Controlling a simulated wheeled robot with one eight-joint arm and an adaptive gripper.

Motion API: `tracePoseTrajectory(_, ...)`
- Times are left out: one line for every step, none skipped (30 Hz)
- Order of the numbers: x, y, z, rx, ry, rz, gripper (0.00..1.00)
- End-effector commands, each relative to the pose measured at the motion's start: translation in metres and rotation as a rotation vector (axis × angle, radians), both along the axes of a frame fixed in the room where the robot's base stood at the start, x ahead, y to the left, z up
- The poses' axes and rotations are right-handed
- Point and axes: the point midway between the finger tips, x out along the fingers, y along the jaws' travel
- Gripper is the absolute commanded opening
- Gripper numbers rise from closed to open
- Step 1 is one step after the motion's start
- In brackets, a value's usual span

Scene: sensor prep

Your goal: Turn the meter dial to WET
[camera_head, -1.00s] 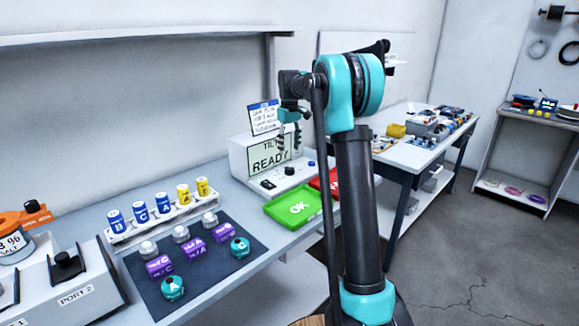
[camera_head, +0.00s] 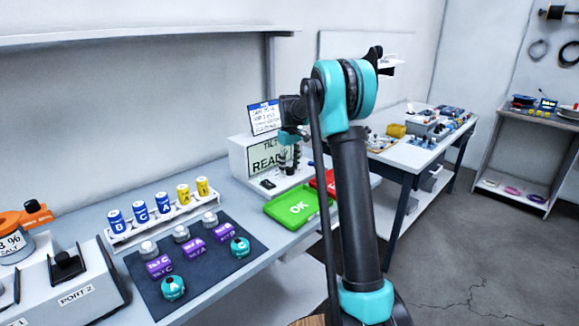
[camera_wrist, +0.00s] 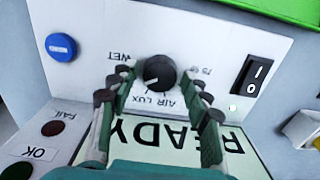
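The meter (camera_head: 238,155) is a white box with a READY screen at the back of the bench. In the wrist view its panel (camera_wrist: 215,35) appears upside down, with a black round dial (camera_wrist: 160,70) in the middle. Labels WET, AIR, LUX and a partly covered one surround the dial. A small white mark on the dial's edge seems to face the AIR label, away from WET. My gripper (camera_wrist: 156,84) is open, with one finger on each side of the dial and visible gaps. In the head view my gripper (camera_head: 289,160) hides the dial.
A black rocker switch (camera_wrist: 254,75) and a blue button (camera_wrist: 61,47) flank the dial. A green OK tray (camera_head: 280,217) and a red tray (camera_head: 322,181) lie in front of the meter. A rack (camera_head: 125,238) of labelled vials stands to the left.

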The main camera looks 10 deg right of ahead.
Motion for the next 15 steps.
tracePoseTrajectory(0.0, 0.0, 0.0001, 0.0, 0.0, 0.0, 0.38)
tracePoseTrajectory(0.0, 0.0, 0.0001, 0.0, 0.0, 0.0, 0.34)
tracePoseTrajectory(0.0, 0.0, 0.0001, 0.0, 0.0, 0.0, 0.29)
tracePoseTrajectory(0.0, 0.0, 0.0001, 0.0, 0.0, 0.0, 0.26)
tracePoseTrajectory(0.0, 0.0, 0.0001, 0.0, 0.0, 0.0, 0.22)
tracePoseTrajectory(0.0, 0.0, 0.0001, 0.0, 0.0, 0.0, 0.17)
tracePoseTrajectory(0.0, 0.0, 0.0001, 0.0, 0.0, 0.0, 0.13)
tracePoseTrajectory(0.0, 0.0, 0.0001, 0.0, 0.0, 0.0, 0.09)
tracePoseTrajectory(0.0, 0.0, 0.0002, 0.0, 0.0, 0.0, 0.06)
tracePoseTrajectory(0.0, 0.0, 0.0002, 0.0, 0.0, 0.0, 0.06)
tracePoseTrajectory(0.0, 0.0, 0.0002, 0.0, 0.0, -0.001, 0.06)
tracePoseTrajectory(0.0001, -0.0001, 0.0002, 0.0, 0.0, -0.002, 0.06)
tracePoseTrajectory(0.0001, -0.0001, 0.0002, 0.0, 0.0, -0.004, 0.06)
tracePoseTrajectory(0.0001, -0.0001, 0.0002, 0.0, 0.0, -0.008, 0.06)
tracePoseTrajectory(0.0001, -0.0001, 0.0002, 0.0, 0.0, -0.014, 0.06)
